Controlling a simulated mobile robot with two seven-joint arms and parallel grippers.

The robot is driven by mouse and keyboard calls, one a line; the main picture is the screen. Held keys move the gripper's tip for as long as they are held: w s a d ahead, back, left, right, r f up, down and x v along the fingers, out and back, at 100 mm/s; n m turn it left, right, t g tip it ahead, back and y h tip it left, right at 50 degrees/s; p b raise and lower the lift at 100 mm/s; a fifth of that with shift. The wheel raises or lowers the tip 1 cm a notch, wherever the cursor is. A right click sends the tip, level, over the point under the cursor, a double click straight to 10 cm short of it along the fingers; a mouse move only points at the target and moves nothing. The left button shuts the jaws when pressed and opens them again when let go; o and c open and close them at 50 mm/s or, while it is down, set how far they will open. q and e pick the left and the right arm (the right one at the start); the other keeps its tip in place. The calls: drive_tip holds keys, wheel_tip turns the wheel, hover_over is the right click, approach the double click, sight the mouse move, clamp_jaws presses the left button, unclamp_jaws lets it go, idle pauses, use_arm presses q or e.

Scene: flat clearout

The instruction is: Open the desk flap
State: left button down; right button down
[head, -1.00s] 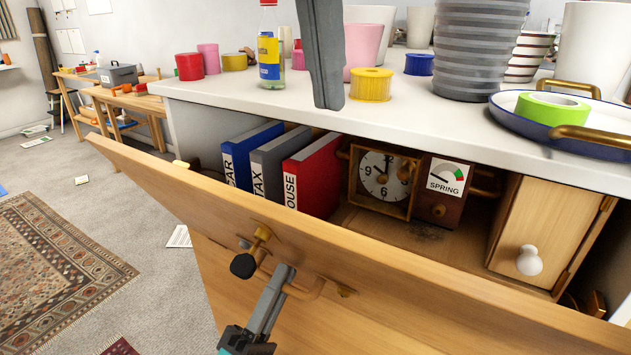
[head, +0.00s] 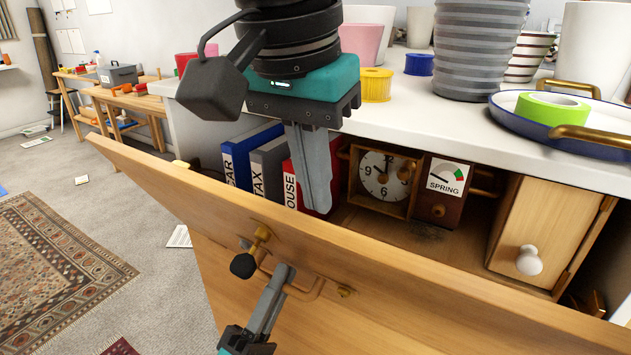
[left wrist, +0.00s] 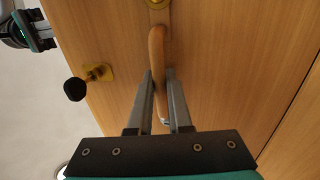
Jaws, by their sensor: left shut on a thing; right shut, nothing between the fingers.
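The wooden desk flap (head: 420,270) is tilted outward, its top edge away from the desk front, with a gap showing the compartment behind. A bar handle (head: 312,290) sits on its outer face; it also shows in the left wrist view (left wrist: 157,50). My left gripper (head: 284,276) is shut on the handle, its fingers either side of the bar in the left wrist view (left wrist: 160,100). My right gripper (head: 318,208) is shut and empty, pointing down into the gap just behind the flap's top edge. Whether it touches the flap I cannot tell.
A black knob on a brass mount (head: 243,265) sticks out beside the handle. Inside stand binders (head: 238,160), a clock (head: 384,178), a SPRING box (head: 440,190) and a small wooden cabinet (head: 515,230). The white desktop (head: 420,115) holds pots, tape rolls and a tray (head: 505,112).

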use_arm(q)
drive_tip(key=shift+d+f, duration=0.15)
drive_tip(key=shift+f, duration=0.1)
drive_tip(key=c, duration=1.1)
unclamp_jaws()
drive_tip(key=shift+r, duration=0.1)
